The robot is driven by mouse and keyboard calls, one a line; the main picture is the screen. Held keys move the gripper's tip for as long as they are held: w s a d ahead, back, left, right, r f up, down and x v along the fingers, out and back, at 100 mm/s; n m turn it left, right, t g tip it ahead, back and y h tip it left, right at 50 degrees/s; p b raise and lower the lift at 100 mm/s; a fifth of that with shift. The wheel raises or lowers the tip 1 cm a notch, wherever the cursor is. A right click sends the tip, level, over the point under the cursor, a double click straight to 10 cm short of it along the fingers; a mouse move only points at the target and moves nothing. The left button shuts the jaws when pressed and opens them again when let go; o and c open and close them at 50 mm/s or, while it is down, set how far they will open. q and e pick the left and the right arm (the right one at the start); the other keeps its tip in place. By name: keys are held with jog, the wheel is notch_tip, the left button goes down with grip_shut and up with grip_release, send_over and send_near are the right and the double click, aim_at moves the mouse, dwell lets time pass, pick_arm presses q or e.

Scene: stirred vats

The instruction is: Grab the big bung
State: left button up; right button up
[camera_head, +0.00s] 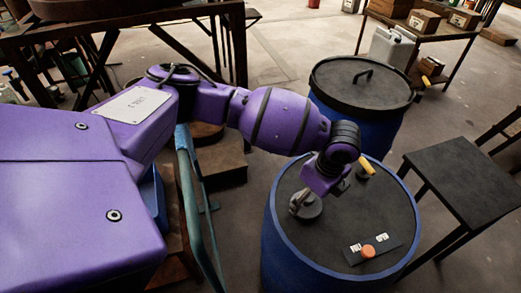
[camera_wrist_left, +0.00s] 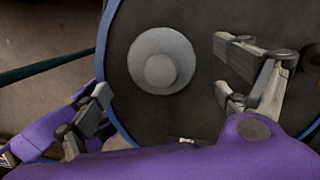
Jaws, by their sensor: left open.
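The big bung (camera_head: 309,209) is a grey round plug with a raised knob, set on the dark top of the near blue vat (camera_head: 268,255). In the left wrist view the bung (camera_wrist_left: 161,47) shows whole as a pale disc, a little above the middle of the picture. My left gripper (camera_head: 317,195) is just above the vat top, partly in front of the bung. In the left wrist view my left gripper (camera_wrist_left: 162,85) is open, one finger to each side of the bung, with nothing held. I cannot tell whether a finger touches it. My right gripper is not in view.
An orange knob (camera_head: 368,251) on a dark labelled plate sits on the same vat top. A yellow handle (camera_head: 366,163) shows at its far edge. A second lidded blue vat (camera_head: 362,85) stands behind. A dark table (camera_head: 465,180) is to the right.

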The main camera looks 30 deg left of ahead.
aim_at(307, 201)
pick_arm(q)
jog(key=f, duration=0.3)
jog(key=shift+a+f, duration=0.1)
jog(key=shift+a, duration=0.25)
jog(key=shift+f, duration=0.35)
jog(key=shift+a, duration=0.1)
jog(key=shift+w, duration=0.15)
jog(key=c, duration=1.2)
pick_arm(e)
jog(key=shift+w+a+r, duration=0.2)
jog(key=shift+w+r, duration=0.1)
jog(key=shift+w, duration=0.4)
pick_arm(q)
jog(key=shift+r, duration=0.2)
